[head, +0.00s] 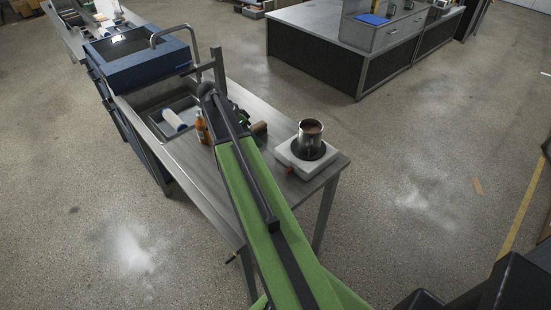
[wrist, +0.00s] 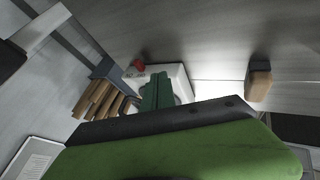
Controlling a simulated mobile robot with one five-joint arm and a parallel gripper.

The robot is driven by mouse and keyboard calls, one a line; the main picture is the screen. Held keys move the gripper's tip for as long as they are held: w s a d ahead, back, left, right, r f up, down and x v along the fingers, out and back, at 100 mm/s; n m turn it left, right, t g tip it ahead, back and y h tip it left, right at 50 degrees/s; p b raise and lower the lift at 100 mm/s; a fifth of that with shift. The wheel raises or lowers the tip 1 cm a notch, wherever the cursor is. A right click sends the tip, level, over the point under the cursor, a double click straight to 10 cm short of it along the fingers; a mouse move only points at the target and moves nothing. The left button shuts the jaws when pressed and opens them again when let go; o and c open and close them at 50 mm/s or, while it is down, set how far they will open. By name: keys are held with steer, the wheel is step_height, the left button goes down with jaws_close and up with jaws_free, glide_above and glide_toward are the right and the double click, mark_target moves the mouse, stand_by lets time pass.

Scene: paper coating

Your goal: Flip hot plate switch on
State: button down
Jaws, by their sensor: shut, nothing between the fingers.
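The hot plate (head: 293,160) is a white square box near the right end of the steel table, with a metal pot (head: 310,138) of brown contents on it. In the wrist view, my dark green gripper (wrist: 158,82) is shut and empty, in front of a white box (wrist: 183,78) that looks like the hot plate. Contact cannot be told. In the head view my arm mostly hides the gripper.
An orange bottle (head: 201,127) and a sink (head: 168,118) are left of my arm. Several wooden handles (wrist: 98,98) lie left of the fingers and a brown block (wrist: 259,80) right of them. A grey counter (head: 326,26) stands behind, across open floor.

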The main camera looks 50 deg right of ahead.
mark_target(289, 170)
steer(key=b+x, duration=0.8)
steer(key=x, duration=0.3)
steer(key=shift+a, duration=0.15)
steer(key=s, duration=0.1)
steer(key=s+r, duration=0.1)
steer(key=s, duration=0.1)
steer(key=shift+s+a, duration=0.1)
steer(key=shift+s, duration=0.25)
steer(key=s, duration=0.4)
steer(key=shift+s+a, duration=0.15)
